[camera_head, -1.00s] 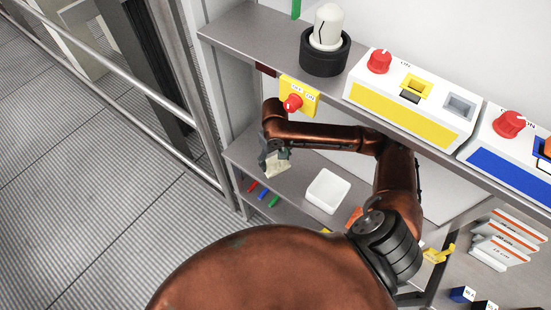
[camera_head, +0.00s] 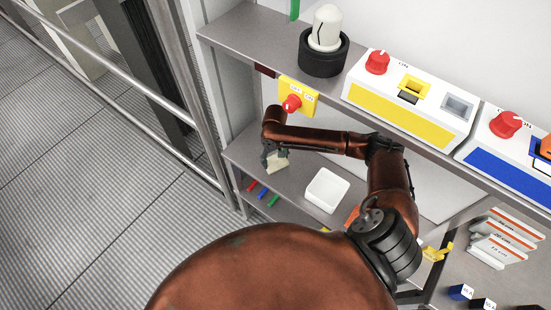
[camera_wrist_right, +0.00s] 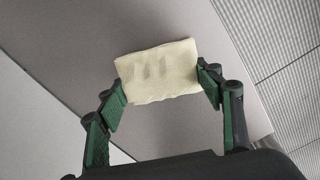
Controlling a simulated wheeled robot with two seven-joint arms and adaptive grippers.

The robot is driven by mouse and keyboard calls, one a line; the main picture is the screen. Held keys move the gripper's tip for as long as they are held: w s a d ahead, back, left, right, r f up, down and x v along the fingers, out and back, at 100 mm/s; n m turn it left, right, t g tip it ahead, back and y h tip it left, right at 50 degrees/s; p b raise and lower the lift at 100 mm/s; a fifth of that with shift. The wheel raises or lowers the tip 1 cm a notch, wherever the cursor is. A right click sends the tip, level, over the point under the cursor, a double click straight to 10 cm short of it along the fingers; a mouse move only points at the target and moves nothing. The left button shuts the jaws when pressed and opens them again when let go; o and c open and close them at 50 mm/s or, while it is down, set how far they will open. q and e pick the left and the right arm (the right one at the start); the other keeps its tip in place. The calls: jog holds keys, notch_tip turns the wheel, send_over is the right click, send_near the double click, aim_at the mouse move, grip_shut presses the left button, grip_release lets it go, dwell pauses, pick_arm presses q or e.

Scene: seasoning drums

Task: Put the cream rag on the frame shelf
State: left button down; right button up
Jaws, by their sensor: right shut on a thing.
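The cream rag (camera_head: 278,165) is between the fingers of my right gripper (camera_head: 273,156), over the left part of the lower grey shelf (camera_head: 296,178). In the right wrist view the rag (camera_wrist_right: 158,72) spans the two green-padded fingers of the gripper (camera_wrist_right: 162,88), with the grey shelf surface (camera_wrist_right: 165,130) behind it. The gripper is shut on the rag. Whether the rag touches the shelf I cannot tell. My left gripper is not in view.
A white square bin (camera_head: 327,190) stands on the lower shelf to the right of the rag. Red, blue and green sticks (camera_head: 262,194) lie near the front-left edge. A yellow switch box (camera_head: 298,97) hangs under the upper shelf (camera_head: 250,45), close above my wrist.

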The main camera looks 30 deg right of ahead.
aim_at(275, 159)
jog(key=shift+f, duration=0.15)
jog(key=o, duration=1.1)
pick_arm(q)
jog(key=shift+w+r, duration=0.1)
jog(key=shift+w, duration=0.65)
pick_arm(e)
jog(key=shift+o, duration=0.2)
jog(key=shift+r, duration=0.55)
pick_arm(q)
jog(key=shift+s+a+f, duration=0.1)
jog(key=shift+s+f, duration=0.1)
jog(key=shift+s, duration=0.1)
pick_arm(e)
notch_tip(275, 159, up, 7)
jog(key=shift+f, duration=0.15)
